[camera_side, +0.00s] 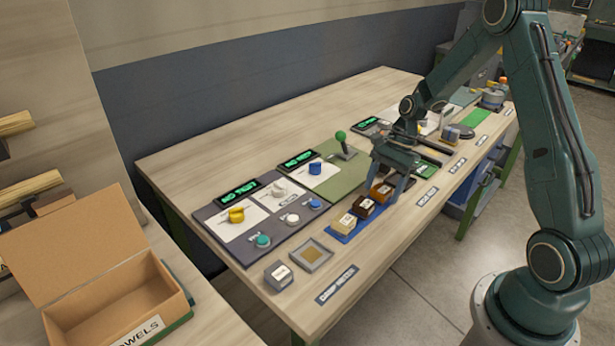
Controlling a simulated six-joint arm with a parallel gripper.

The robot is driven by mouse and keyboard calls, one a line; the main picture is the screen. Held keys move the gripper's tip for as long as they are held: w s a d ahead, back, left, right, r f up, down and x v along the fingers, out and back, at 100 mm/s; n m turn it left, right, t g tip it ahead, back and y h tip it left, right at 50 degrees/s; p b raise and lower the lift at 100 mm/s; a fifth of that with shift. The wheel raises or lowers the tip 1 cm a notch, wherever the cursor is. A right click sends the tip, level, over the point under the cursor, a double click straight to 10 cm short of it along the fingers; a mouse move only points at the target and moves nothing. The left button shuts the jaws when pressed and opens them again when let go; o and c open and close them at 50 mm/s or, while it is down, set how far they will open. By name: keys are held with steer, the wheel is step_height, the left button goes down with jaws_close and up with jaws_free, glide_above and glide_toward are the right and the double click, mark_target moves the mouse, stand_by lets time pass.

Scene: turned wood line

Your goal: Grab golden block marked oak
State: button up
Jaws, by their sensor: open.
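Three small blocks with pale labels stand in a row on a blue mat (339,238). The near one is pale cream (345,224), the middle one is dark brown (363,208), and the far one is golden-brown (381,192). The label writing is too small to read, so I cannot confirm which says oak. My gripper (386,182) points down at the golden-brown block, with its jaws open and a finger on either side of it. The fingers hide part of that block, and I cannot tell whether they touch it.
Left of the mat are panels with knobs and green displays (237,193) and a green-topped lever (341,138). An open cardboard box (115,300) is at lower left. The back bench surface is clear.

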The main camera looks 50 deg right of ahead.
mark_target(383, 187)
steer(key=c, duration=1)
steer(key=shift+r, duration=0.1)
steer(key=shift+c, duration=0.4)
step_height(383, 187, up, 20)
stand_by(0.4)
